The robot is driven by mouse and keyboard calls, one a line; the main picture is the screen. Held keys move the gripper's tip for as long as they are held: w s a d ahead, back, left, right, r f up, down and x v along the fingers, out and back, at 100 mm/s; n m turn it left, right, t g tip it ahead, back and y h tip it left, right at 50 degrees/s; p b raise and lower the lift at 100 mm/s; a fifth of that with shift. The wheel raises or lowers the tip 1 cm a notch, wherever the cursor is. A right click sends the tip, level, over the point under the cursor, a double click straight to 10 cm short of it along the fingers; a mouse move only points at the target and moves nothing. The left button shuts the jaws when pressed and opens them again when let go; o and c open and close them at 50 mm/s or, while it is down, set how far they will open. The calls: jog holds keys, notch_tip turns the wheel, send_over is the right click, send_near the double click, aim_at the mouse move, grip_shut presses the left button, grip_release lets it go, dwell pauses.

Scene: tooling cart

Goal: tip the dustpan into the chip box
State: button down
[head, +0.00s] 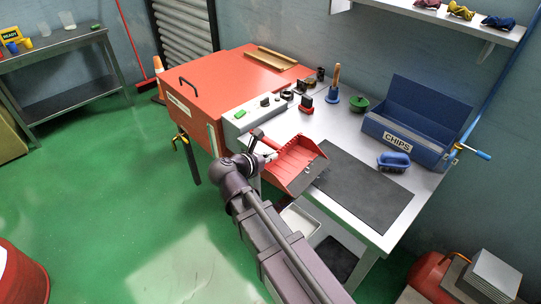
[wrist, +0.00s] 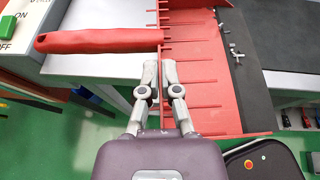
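The red dustpan (head: 293,160) is at the bench's front edge, partly overhanging it, left of the dark mat. In the wrist view its ribbed floor (wrist: 195,70) and dark front strip (wrist: 247,85) show, with several small grey chips (wrist: 236,50) on that strip. Its red handle (wrist: 95,40) points left. My gripper (head: 266,156) is at the pan's rear; in the wrist view its fingers (wrist: 160,72) close on either side of the thin rear wall, beside the handle's root. The blue chip box (head: 393,141), labelled CHIPS, stands open at the bench's back right, apart from the dustpan.
The dark mat (head: 365,190) lies flat between dustpan and box. A blue brush (head: 394,161) sits before the box. A green round container (head: 359,104) and a wooden-handled tool (head: 334,88) stand behind. A red machine (head: 230,80) is at left; a blue-handled valve (head: 475,151) is right of the box.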

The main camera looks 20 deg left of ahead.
jog(key=shift+r, duration=0.15)
notch_tip(320, 180, up, 7)
jog(key=p, duration=0.7)
dwell(1.1)
